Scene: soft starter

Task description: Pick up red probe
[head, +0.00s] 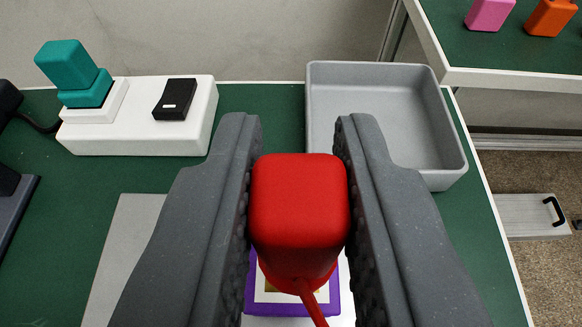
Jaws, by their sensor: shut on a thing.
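The red probe (300,208) is a rounded red block with a red cable running down from its near end. My gripper (297,140) is shut on it, with one dark grey finger pressed to its left side and one to its right. Below and partly behind the probe is a purple-edged piece (333,299) with a white and gold face. Most of that piece is hidden by the probe and fingers, and I cannot tell whether the probe touches it.
A grey tray (462,170) stands empty at the back right. A white box (140,143) with a teal plug (68,65) and black switch (175,99) is at the back left. Pink (489,12) and orange (551,16) blocks sit on another table. Dark items lie at the left edge.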

